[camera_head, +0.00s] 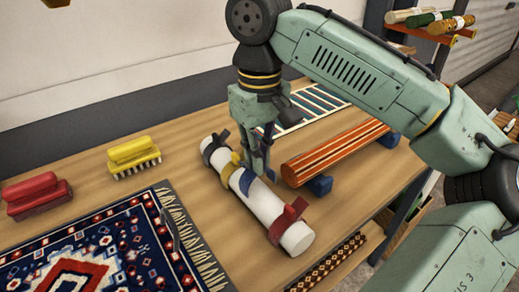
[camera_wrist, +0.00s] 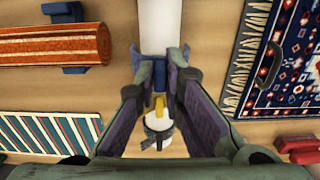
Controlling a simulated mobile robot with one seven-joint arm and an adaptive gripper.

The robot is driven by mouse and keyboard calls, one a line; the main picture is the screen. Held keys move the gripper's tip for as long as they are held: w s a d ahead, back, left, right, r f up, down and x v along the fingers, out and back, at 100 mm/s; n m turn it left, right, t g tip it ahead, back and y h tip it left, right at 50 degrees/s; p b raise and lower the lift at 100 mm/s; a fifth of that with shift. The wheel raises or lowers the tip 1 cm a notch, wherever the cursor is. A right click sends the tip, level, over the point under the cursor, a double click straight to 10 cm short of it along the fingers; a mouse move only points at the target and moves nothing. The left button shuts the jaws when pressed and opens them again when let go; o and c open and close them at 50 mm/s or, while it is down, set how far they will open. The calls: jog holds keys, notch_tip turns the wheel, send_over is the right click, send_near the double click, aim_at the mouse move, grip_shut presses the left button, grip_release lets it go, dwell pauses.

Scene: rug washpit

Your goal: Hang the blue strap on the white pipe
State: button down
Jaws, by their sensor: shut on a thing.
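The white pipe (camera_head: 262,203) lies slantwise on the wooden table, and in the wrist view it (camera_wrist: 162,22) runs up the middle. My gripper (camera_head: 257,165) is over the middle of the pipe, pointing down, shut on the blue strap (camera_head: 246,182). The strap is at the pipe's top and side, between a yellow strap and a red strap. In the wrist view the blue strap (camera_wrist: 159,76) shows between my fingers. My fingers hide part of it, so I cannot tell whether its weight rests on the pipe.
On the pipe are a dark grey strap (camera_head: 212,148), the yellow strap (camera_head: 230,166) and the red strap (camera_head: 288,220). An orange striped roll (camera_head: 335,152) lies close on the right. A patterned rug (camera_head: 105,250), a yellow brush (camera_head: 133,153) and a red brush (camera_head: 37,193) lie left.

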jog(key=shift+f+b, duration=0.9)
jog(key=shift+f, duration=1.4)
jog(key=c, duration=1.6)
grip_release()
